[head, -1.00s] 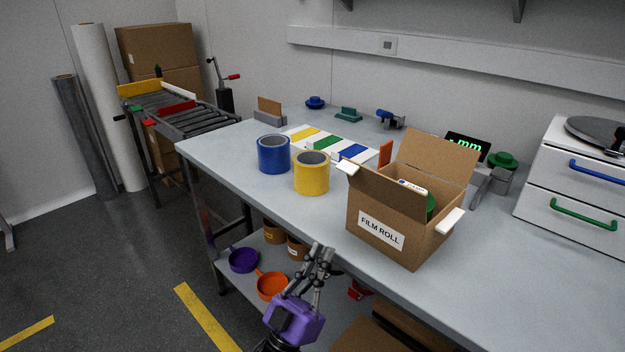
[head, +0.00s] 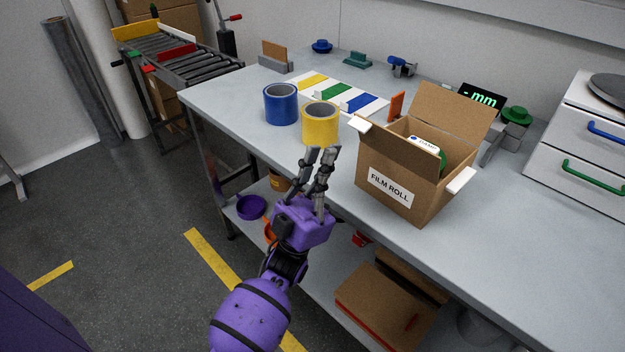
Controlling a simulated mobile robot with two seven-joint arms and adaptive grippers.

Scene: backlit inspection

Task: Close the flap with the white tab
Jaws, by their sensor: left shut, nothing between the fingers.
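The open cardboard box (head: 402,196) labelled FILM ROLL stands on the bench. A tall brown flap (head: 452,112) stands up at its back. One white tab (head: 364,123) sticks out at the upper left corner, by a raised brown flap (head: 390,143). Another white tab (head: 461,181) sticks out at the right side, tilted outward. A white and green item (head: 428,146) shows inside the box; its lower part is hidden. My left gripper (head: 322,151) is shut and empty, pointing up, left of the box and apart from it in the picture. My right gripper is not in view.
A yellow roll (head: 320,128) and a blue roll (head: 281,108) stand left of the box. An orange upright piece (head: 396,106) is behind it, and a lit display (head: 480,97) at the back right. The bench (head: 520,270) is clear at front right.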

